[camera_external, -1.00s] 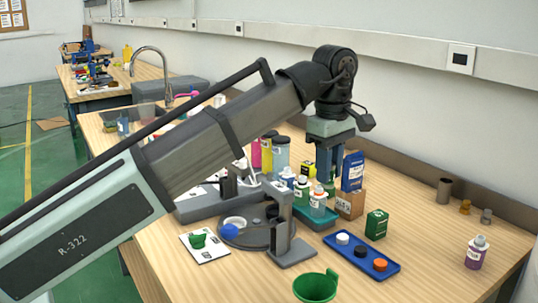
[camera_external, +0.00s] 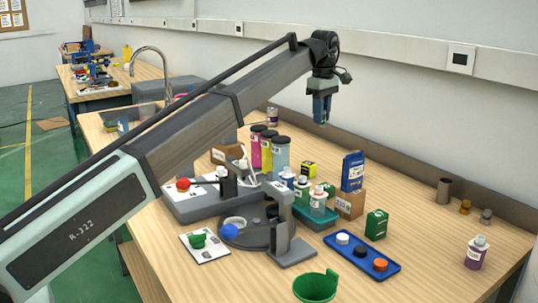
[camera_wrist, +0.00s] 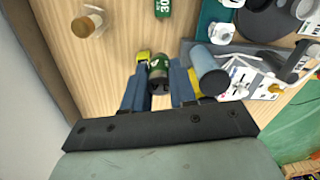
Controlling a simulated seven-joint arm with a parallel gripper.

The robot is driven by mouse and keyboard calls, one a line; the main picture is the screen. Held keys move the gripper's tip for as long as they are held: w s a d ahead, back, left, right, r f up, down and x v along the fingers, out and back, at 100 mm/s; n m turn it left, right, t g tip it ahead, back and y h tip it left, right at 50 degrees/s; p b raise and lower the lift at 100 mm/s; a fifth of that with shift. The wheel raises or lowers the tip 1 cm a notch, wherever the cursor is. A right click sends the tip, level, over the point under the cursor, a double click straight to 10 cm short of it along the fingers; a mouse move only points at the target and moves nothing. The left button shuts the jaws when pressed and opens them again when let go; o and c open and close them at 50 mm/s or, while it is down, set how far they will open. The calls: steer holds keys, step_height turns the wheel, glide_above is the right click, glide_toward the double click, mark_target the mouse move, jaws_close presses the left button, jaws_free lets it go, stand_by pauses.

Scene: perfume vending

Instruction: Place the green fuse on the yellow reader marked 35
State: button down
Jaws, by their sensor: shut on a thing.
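My gripper (camera_external: 322,118) is raised above the back of the workbench. In the wrist view its two blue fingers (camera_wrist: 158,92) are shut on a dark green cylinder with a pale label, which I take to be the green fuse (camera_wrist: 158,66). The fuse is hardly visible in the external view. A small yellow and black block (camera_external: 309,168), likely the yellow reader, sits on the bench below my gripper. A yellow piece (camera_wrist: 143,57) beside the fuse in the wrist view may be this block. The number 35 is not legible.
Pink, yellow and blue cylinders (camera_external: 281,153) stand left of the block. A blue tray with caps (camera_external: 361,254) lies nearer.

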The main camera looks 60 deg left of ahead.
steer(key=w+a, duration=0.4)
steer(key=a, duration=0.5)
glide_above(308, 163)
step_height(308, 163, down, 5)
steer(key=shift+w+a+f, duration=0.1)
steer(key=shift+w+f, duration=0.05)
steer(key=shift+f, duration=5.15)
steer(key=shift+f, duration=0.1)
steer(key=c, duration=0.9)
jaws_free()
step_height(308, 163, up, 12)
steer(key=shift+r, duration=0.1)
